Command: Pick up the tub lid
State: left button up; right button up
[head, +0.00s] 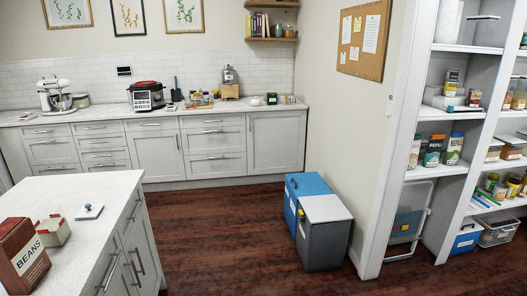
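A small flat white square piece with a small dark bluish spot in its middle (89,211) lies on the island counter (85,187) at the left of the head view. It looks like a lid, but it is too small to be sure that it is the tub lid. A cream carton or tub with reddish marks (54,231) stands just left of it, and its top is hard to make out. Neither of my grippers is in view.
A dark red BEANS box (22,258) stands at the island's near left. Blue (308,190) and grey (324,233) bins stand on the floor by the wall. Stocked shelves (435,169) are at right. The dark wood floor (215,235) between island and bins is clear.

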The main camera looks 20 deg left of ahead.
aim_at(88, 211)
jog(key=i+j+u, duration=0.15)
jog(key=i+u, duration=0.55)
jog(key=u, duration=0.2)
jog(key=i+l+u, duration=0.15)
jog(key=i+u, duration=0.3)
jog(key=i+l+u, duration=0.2)
jog(key=u, duration=0.25)
jog(key=i+l+u, duration=0.55)
jog(key=l+u, duration=0.35)
jog(key=j, duration=0.1)
